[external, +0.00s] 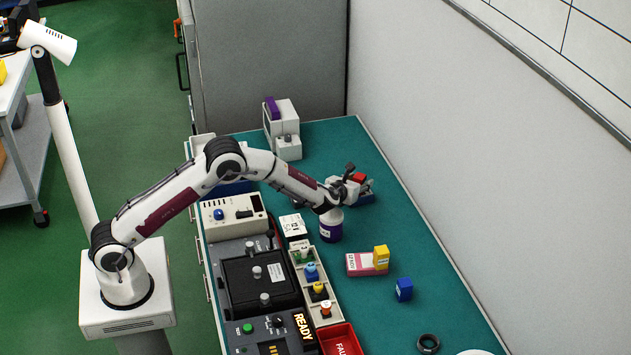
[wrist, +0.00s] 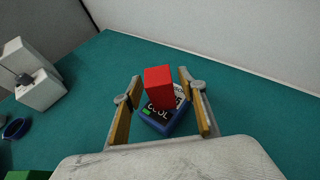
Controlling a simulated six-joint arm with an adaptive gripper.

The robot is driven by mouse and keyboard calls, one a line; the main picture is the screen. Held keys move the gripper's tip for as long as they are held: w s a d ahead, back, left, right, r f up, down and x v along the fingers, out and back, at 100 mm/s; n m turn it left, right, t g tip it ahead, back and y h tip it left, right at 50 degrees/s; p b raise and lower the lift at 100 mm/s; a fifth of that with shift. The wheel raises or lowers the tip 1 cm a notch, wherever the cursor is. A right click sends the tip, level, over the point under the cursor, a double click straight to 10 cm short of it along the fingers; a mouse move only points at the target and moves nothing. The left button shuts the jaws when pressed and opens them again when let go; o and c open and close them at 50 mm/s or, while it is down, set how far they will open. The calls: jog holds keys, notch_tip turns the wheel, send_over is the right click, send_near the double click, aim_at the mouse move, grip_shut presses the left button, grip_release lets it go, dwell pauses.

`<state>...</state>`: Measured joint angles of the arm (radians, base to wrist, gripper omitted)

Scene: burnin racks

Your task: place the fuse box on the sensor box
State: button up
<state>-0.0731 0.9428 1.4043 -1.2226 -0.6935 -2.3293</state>
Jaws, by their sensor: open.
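A red block (wrist: 158,86) lies between the two fingers of my gripper (wrist: 160,75) in the wrist view, with a gap on both sides. It stands on or just in front of a dark blue unit (wrist: 168,123) with a display reading "COOL". In the external view my gripper (external: 351,181) is at the far part of the bench, by the red block (external: 359,177) and blue unit (external: 366,198). A yellow box (external: 381,257) stands on or against a pink and white box (external: 360,264). A small blue box (external: 404,290) stands nearer. I cannot tell which are the fuse box and sensor box.
A purple-labelled jar (external: 331,232) stands below my wrist. A grey-white machine (external: 285,122) is at the back. A tray of small figures (external: 328,311), a red bin (external: 338,335) and control panels line the left. A black ring (external: 428,343) lies in front.

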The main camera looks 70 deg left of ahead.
jog(key=shift+r, duration=0.15)
jog(key=shift+s+d+r, duration=0.15)
jog(key=shift+s+d, duration=0.05)
jog(key=shift+d, duration=0.05)
jog(key=v, duration=1.1)
jog(key=shift+s, duration=0.2)
jog(key=shift+d, duration=0.1)
dwell(0.4)
